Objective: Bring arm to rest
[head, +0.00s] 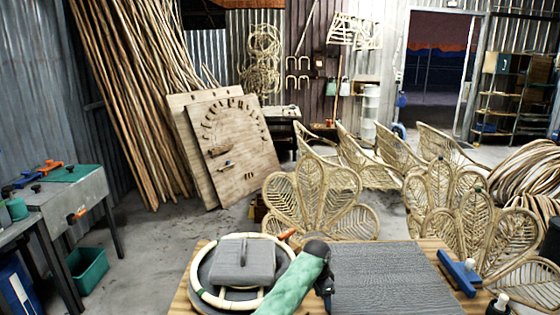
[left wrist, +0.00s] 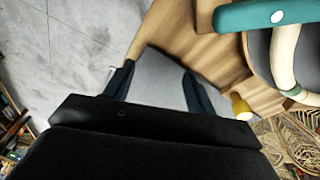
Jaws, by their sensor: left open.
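My left arm, with a green sleeve (head: 290,286), reaches up from the bottom of the head view. Its dark left gripper (head: 325,287) is at the wooden workbench (head: 428,252), between the rattan ring and the ribbed grey mat. In the left wrist view the two dark fingers of this gripper (left wrist: 157,75) stand apart with nothing held between them. A smooth grey surface lies beyond them. The fingertips are small and partly hidden in the head view. My right gripper is not in view.
A pale rattan ring (head: 198,284) surrounds a grey block (head: 243,259) on the bench's left. The grey mat (head: 385,280) is bare. A blue tool (head: 460,272) lies at the right edge. Rattan chairs (head: 318,200) stand behind the bench.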

